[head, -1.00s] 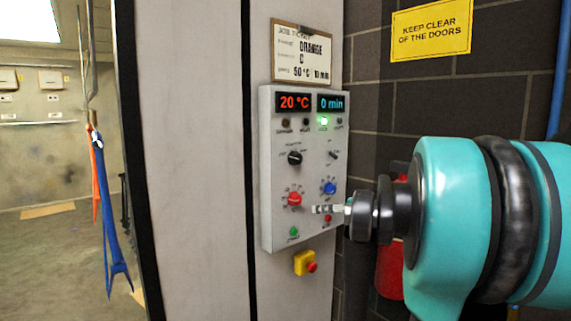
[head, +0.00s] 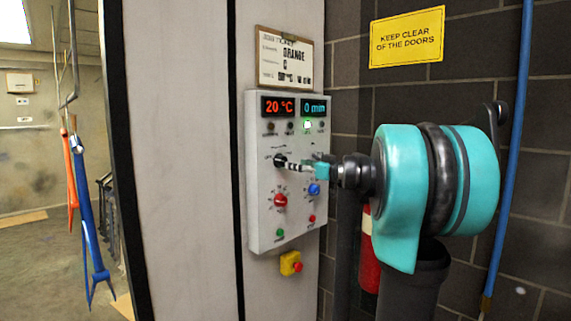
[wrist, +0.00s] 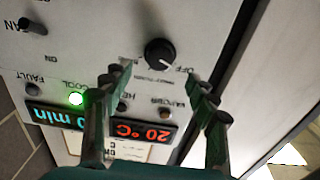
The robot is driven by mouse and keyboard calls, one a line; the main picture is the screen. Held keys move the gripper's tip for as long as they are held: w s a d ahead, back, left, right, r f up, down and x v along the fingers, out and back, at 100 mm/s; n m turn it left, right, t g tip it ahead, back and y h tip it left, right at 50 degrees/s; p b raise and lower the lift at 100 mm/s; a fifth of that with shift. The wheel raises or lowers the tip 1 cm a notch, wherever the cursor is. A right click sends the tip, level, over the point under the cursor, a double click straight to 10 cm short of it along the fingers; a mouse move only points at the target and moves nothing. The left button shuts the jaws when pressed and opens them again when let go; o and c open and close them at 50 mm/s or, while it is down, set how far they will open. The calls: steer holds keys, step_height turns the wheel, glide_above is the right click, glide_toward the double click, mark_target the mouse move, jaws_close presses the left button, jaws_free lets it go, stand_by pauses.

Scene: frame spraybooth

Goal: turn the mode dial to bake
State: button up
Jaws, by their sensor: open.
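The mode dial (head: 280,161) is a black knob with a pale pointer mark on the light grey control panel (head: 257,215). It also shows in the wrist view (wrist: 160,53), upside down, with OFF printed beside it; its other labels are too small to read surely. My gripper (head: 293,166) is in front of the dial in the head view and partly hides that area. In the wrist view my gripper (wrist: 155,80) has its two fingers spread wide and empty, with the dial ahead between and just beyond the tips. I see no contact.
The panel also has a red knob (head: 280,201), a blue knob (head: 314,189), a fan switch (wrist: 32,25) and a lit green lamp (wrist: 76,99). Displays read 20 °C (head: 279,106) and 0 min. A yellow stop box (head: 290,263) sits below. A brick wall (head: 420,95) stands right.

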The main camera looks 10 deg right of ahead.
mark_target(284, 162)
steer(key=x, duration=0.7)
steer(key=shift+c, duration=0.3)
steer(key=c, duration=1.1)
